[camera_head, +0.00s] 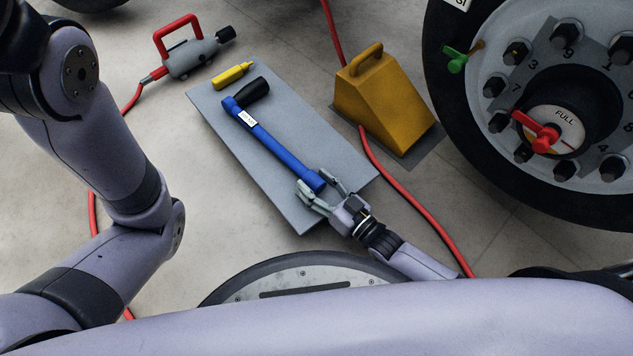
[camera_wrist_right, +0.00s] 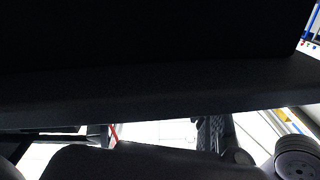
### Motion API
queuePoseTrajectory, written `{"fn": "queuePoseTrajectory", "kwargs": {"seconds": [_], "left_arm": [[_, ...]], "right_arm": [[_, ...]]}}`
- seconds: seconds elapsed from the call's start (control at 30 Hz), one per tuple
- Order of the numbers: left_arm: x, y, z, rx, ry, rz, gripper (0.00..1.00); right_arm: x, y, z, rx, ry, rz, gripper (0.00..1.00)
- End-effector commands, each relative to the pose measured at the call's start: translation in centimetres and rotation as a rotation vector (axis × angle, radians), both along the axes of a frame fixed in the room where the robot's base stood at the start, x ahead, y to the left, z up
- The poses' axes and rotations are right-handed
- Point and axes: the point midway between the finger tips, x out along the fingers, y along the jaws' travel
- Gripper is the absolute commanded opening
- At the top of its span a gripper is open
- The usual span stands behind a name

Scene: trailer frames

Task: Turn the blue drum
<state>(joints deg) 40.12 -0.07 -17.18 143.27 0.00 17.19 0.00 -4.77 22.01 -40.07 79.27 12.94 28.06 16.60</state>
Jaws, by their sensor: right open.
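A long blue bar tool (camera_head: 277,149) with a black grip and a white label lies slanted on a grey sheet (camera_head: 235,152). Its near end is a short blue cylinder (camera_head: 315,181); I see no other blue drum. My right gripper (camera_head: 315,185) is open, with its fingers on either side of this near end. Whether they touch it I cannot tell. My left arm shows at the left of the head view, but its gripper is out of view. The right wrist view is mostly dark and shows neither the tool nor the fingers.
A yellow chock (camera_head: 385,100) stands right of the sheet, with a red hose (camera_head: 395,185) passing it. A large wheel (camera_head: 458,150) with a red-handled dial is at right. A yellow marker (camera_head: 231,75) and grey red-handled device (camera_head: 190,56) lie at the far side.

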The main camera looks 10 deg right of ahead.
Motion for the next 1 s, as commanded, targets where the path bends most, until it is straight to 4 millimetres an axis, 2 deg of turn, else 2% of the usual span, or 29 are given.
{"fn": "queuePoseTrajectory", "kwargs": {"seconds": [0.27,0.37,0.7,0.83,1.0], "left_arm": [[0.2,0.0,0.0,0.002,0.005,0.002,0.4],[0.1,0.0,0.0,0.001,0.003,0.002,0.4],[0.1,0.0,0.0,0.001,0.002,0.001,0.4],[0.0,0.0,0.0,0.001,0.001,0.001,0.4],[0.0,0.0,0.0,0.001,0.001,0.001,0.4]], "right_arm": [[-0.4,-0.4,0.0,-0.002,0.0,-0.001,0.55],[-1.5,-1.2,-0.1,-0.003,0.002,0.0,0.55],[-7.2,-5.4,-0.1,-0.002,0.003,0.0,0.55],[-8.6,-6.5,-0.1,-0.001,0.002,0.0,0.55],[-9.5,-7.2,0.0,0.0,0.0,0.0,0.55]]}}
